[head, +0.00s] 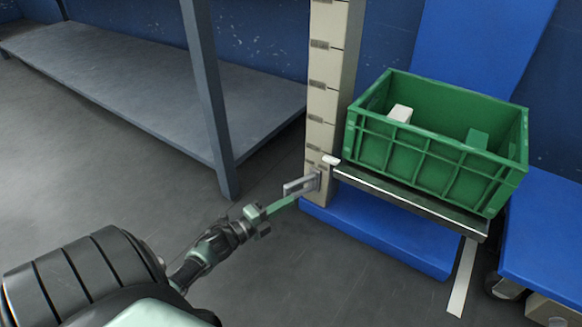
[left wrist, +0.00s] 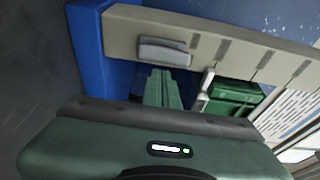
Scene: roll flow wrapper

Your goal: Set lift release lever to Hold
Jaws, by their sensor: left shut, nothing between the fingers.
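A grey flat lever (head: 299,186) sticks out from the lower part of the beige lift post (head: 330,80) in the head view. It also shows in the left wrist view (left wrist: 165,52), as a grey bar against the post. A small white-tipped handle (head: 331,160) sits just above and right of it, and shows in the left wrist view (left wrist: 206,85). I can read no Hold marking. My left gripper (head: 294,200) is shut and empty, its green fingertips just below the grey lever. In the left wrist view its fingers (left wrist: 161,76) point at the lever; contact cannot be told. My right gripper is not in view.
A green crate (head: 400,160) with a white item and a green item inside stands on the lift's dark platform (head: 410,197). The blue base (head: 385,238) lies below. A grey shelf frame (head: 212,100) stands to the left. The floor in front is open.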

